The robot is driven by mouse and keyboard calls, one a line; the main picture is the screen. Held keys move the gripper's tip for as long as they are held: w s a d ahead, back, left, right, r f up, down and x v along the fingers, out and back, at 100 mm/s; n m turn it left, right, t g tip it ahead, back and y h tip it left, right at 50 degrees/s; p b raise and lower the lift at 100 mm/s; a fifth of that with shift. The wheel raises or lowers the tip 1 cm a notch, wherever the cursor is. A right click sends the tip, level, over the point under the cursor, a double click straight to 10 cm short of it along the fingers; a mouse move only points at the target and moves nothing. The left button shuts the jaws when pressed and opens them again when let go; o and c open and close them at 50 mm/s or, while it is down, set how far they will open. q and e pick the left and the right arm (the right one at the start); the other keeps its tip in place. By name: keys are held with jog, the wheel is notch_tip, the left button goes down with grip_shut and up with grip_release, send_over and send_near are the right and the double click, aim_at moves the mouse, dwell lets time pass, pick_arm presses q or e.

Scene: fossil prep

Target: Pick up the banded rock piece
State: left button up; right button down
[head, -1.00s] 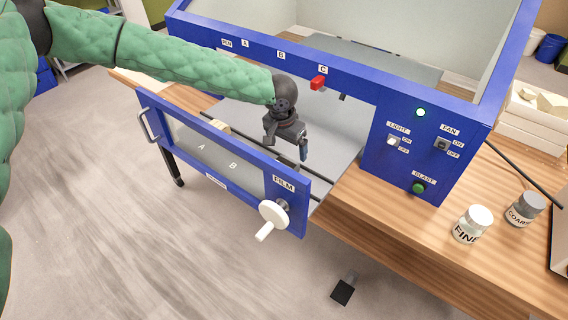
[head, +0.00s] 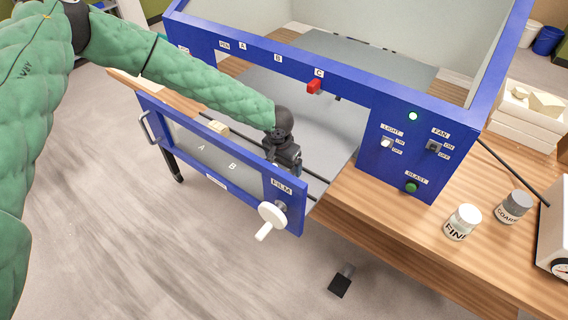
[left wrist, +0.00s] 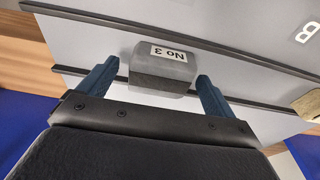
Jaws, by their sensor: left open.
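A grey block (left wrist: 160,72) with a white "No 3" label lies on the grey cabinet floor in the left wrist view. Its banding is not clear at this size. My left gripper (left wrist: 156,78) is open, with one blue finger on either side of the block; contact is not visible. In the head view the left gripper (head: 285,165) is low behind the blue front panel, which hides its fingertips and the block. A tan piece (left wrist: 307,104) lies to the right in the left wrist view; a tan piece also shows behind the panel in the head view (head: 218,128).
The blue front panel (head: 180,129) has a white crank (head: 271,216) and a side handle. Dark rails (left wrist: 235,62) run along the floor. The cabinet frame (head: 385,170) stands to the right. Two jars, FINE (head: 462,222) and COARSE (head: 513,207), stand on the wooden bench.

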pick_arm(q)
jog(key=shift+f, duration=0.2)
jog(key=c, duration=1.3)
